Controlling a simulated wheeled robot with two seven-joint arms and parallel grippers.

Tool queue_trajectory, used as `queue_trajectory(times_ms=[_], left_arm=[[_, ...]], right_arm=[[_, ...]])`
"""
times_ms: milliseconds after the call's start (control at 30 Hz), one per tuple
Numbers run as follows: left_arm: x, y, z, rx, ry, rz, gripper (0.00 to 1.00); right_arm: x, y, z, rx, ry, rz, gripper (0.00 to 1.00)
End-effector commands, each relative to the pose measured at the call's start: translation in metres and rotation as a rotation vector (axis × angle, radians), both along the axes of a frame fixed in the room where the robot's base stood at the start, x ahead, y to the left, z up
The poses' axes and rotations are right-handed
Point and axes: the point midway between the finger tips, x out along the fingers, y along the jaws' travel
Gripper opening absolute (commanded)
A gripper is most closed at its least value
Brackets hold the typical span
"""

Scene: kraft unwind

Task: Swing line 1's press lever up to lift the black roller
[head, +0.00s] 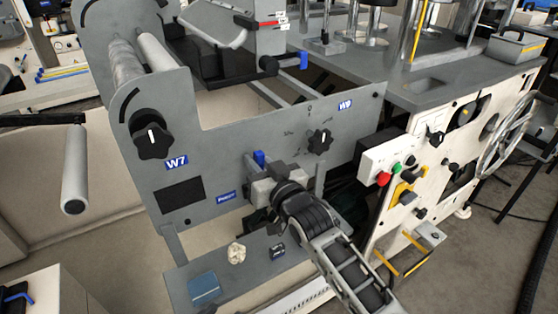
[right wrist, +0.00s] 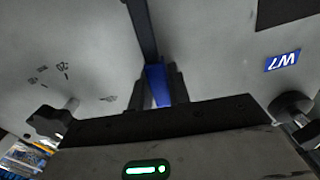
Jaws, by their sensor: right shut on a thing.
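My right gripper (head: 260,168) reaches the grey front plate from below. It is shut on a blue lever grip (head: 259,157). In the right wrist view, the blue grip (right wrist: 157,86) sits between the two dark fingers (right wrist: 157,92), and a dark lever bar (right wrist: 141,25) runs up from it. A blue label (head: 226,197), apparently reading "PRESS", is on the plate left of the gripper. A dark shape (head: 205,62) lies behind the plate's upper edge; I cannot tell whether it is the black roller. My left gripper is not in view.
A black star knob (head: 320,141) is right of the gripper, and another (head: 151,134) is at the left near the W7 label (head: 176,163). A lower shelf (head: 235,278) holds a crumpled beige piece (head: 236,253). A white control box (head: 385,160) with buttons stands right.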

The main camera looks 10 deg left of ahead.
Motion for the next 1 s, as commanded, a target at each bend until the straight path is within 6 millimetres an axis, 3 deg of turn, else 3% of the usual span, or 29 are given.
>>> queue_trajectory(times_ms=[200,567,600,633,1000], left_arm=[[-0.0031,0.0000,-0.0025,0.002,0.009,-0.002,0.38],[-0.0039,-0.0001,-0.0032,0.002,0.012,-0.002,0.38],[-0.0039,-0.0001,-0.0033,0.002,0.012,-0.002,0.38],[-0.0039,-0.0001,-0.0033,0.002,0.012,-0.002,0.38],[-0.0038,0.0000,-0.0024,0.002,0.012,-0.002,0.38]], right_arm=[[-0.0039,0.0099,-0.0001,-0.025,-0.019,0.014,0.00],[-0.0046,0.0102,-0.0006,-0.029,-0.020,0.014,0.00],[-0.0046,0.0102,-0.0007,-0.028,-0.019,0.014,0.29],[-0.0045,0.0101,-0.0006,-0.028,-0.019,0.014,0.38],[-0.0061,0.0063,-0.0004,-0.024,-0.017,0.011,0.40]])
